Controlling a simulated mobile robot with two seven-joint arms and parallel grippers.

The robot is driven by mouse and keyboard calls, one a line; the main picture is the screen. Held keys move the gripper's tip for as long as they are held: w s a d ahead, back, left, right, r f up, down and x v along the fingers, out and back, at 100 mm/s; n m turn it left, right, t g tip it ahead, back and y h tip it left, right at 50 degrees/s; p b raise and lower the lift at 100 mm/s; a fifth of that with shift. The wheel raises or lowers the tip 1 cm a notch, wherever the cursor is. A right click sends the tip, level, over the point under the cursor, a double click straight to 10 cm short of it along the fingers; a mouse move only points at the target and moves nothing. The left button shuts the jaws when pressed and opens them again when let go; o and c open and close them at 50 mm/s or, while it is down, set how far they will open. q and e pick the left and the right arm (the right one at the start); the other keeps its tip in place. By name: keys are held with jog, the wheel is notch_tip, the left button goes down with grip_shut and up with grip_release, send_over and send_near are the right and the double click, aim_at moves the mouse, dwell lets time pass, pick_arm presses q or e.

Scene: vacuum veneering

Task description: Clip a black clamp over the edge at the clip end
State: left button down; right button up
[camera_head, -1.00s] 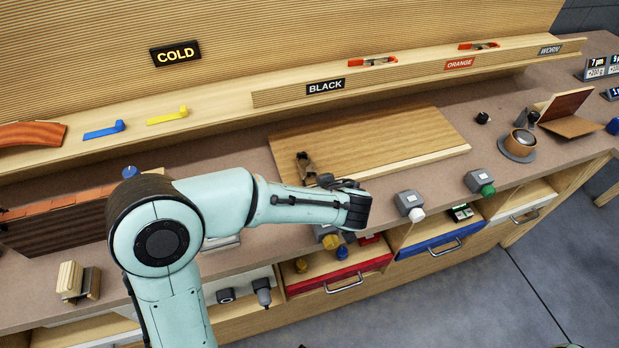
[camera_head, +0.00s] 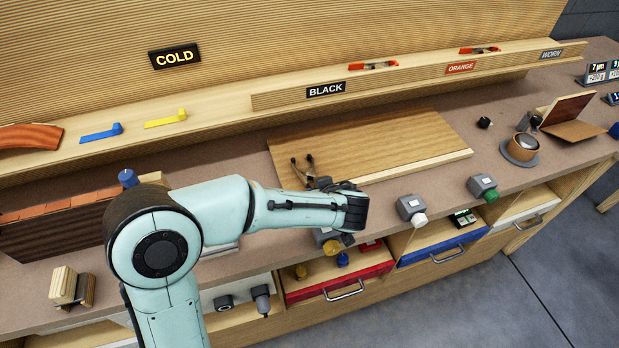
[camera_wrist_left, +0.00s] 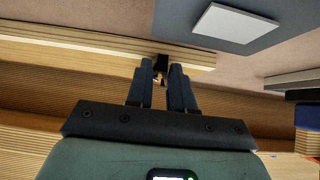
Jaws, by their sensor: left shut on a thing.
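A black clamp (camera_head: 303,168) shows in the head view above the front left part of the wooden panel (camera_head: 400,138), its two handles spread in a V. My left gripper (camera_head: 324,184) is shut on it, its fingers mostly hidden by my wrist. In the left wrist view the fingers of the left gripper (camera_wrist_left: 159,78) close around the dark clamp (camera_wrist_left: 161,63), which lies at the end of a pale wooden edge (camera_wrist_left: 100,42). I cannot tell whether its jaws straddle the edge. My right gripper is out of view.
Grey blocks with a white knob (camera_head: 411,208) and a green knob (camera_head: 483,187) stand along the counter front. A round cup (camera_head: 521,147) stands right of the panel.

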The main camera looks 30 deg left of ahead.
pick_arm(q)
notch_tip(320, 180, up, 6)
jog(key=p, duration=0.2)
dwell(0.4)
